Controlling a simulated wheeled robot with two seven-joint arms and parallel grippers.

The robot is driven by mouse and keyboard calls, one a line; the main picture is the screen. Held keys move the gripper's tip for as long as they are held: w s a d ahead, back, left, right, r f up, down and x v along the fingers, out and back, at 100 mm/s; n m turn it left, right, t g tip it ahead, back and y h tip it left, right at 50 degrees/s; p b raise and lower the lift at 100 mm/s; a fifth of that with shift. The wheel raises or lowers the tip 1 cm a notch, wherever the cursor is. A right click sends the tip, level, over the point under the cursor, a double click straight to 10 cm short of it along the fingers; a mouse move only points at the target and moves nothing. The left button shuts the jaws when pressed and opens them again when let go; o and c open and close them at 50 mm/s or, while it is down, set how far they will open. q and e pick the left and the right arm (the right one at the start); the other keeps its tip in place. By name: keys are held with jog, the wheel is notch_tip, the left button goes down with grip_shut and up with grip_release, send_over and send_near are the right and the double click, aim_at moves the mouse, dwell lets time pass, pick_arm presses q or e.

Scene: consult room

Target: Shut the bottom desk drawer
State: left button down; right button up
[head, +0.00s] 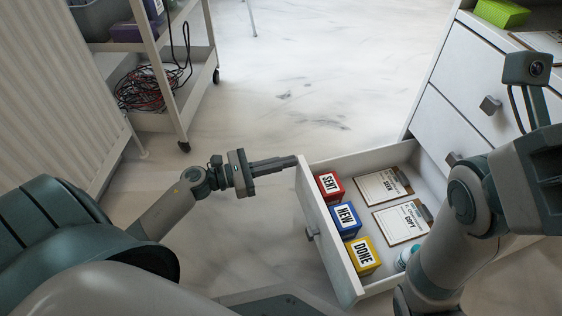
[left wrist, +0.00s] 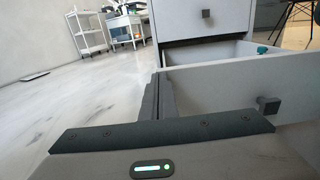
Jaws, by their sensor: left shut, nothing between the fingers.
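The bottom desk drawer (head: 313,215) is pulled well out of the white desk (head: 440,110). Its front panel with a grey knob faces left in the head view. The panel (left wrist: 235,85) and knob (left wrist: 268,105) also show in the left wrist view. My left gripper (head: 293,161) is shut and empty. Its fingertips are at the far end of the drawer front, near its top edge; I cannot tell whether they touch it. The fingers (left wrist: 160,95) also show in the left wrist view. My right arm crosses over the drawer's near right part; its gripper is out of view.
The drawer holds a red box (head: 329,186), a blue box (head: 345,219), a yellow box (head: 363,256), two clipboards (head: 383,187) and a partly hidden white container (head: 405,256). A cart with cables (head: 150,88) stands at upper left. Floor beyond the drawer is clear.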

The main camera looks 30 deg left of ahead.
pick_arm(q)
jog(key=shift+w+d, duration=0.1)
jog(key=b+x, duration=0.1)
jog(key=x, duration=3)
